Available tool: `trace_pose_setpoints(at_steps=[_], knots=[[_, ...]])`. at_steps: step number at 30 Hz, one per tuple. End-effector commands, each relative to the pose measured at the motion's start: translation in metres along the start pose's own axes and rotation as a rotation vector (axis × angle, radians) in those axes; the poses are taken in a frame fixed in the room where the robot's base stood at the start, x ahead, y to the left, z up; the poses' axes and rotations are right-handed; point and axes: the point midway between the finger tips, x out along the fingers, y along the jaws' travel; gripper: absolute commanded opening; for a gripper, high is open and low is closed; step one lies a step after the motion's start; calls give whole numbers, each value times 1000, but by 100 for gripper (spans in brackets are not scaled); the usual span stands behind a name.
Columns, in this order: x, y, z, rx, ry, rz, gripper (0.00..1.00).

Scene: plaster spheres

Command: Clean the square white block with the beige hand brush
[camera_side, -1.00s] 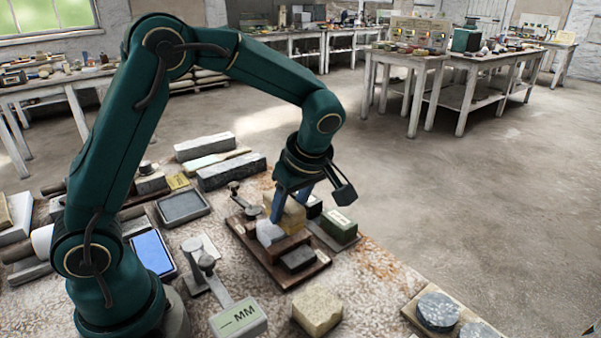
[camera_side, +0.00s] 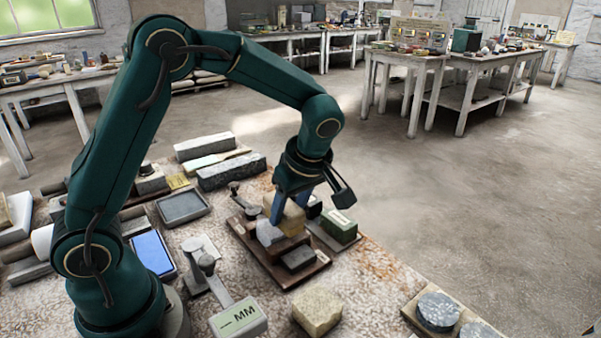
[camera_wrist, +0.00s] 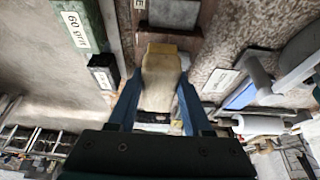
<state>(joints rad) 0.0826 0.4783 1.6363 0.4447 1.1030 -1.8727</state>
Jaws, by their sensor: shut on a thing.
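My gripper (camera_side: 288,210) is shut on a beige block-like piece, which looks like the beige hand brush (camera_side: 294,220). I cannot tell whether the two touch.
A green box (camera_side: 339,226) stands close right of my gripper. A grey tray (camera_side: 183,206), a blue-topped case (camera_side: 152,252) and a gauge labelled MM (camera_side: 238,317) lie left and in front. A loose beige block (camera_side: 318,311) sits at the front. Open floor lies right.

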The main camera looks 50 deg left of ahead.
Motion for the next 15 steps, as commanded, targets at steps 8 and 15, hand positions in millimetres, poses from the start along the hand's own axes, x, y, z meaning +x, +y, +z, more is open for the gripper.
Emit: trace_pose_setpoints(at_steps=[8, 15], knots=[[5, 0, 2, 1, 1, -1, 5], [8, 0, 1, -1, 1, -1, 5]])
